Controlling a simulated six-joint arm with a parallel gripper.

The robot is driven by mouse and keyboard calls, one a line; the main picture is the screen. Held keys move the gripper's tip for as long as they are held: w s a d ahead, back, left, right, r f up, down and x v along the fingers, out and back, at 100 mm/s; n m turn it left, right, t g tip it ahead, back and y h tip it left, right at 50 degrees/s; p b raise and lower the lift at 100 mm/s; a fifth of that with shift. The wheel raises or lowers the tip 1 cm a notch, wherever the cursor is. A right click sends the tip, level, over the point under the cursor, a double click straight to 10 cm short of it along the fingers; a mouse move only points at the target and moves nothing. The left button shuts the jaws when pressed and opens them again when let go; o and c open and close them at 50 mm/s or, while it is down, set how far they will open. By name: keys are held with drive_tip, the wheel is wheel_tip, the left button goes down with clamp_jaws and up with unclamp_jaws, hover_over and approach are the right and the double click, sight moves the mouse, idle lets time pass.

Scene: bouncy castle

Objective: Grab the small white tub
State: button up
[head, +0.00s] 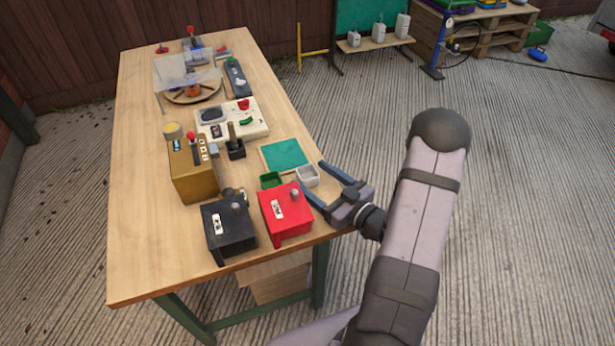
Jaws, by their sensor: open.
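The small white tub (308,177) stands on the wooden table near its right edge. It looks like an open-topped, square, light-grey or white tub. My gripper (313,180) is open, with one finger on the tub's far right side and the other on its near left side. The tub lies between or just beyond the fingertips; whether they touch it I cannot tell.
A green tub (271,180) stands close left of the white tub, and a green mat (285,155) lies behind it. A red box (286,212) and a black box (229,229) stand in front. A gold box (193,168) stands farther left. The table's (142,215) left side is clear.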

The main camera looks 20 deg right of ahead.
drive_tip(key=c, duration=1.3)
drive_tip(key=shift+r, duration=0.2)
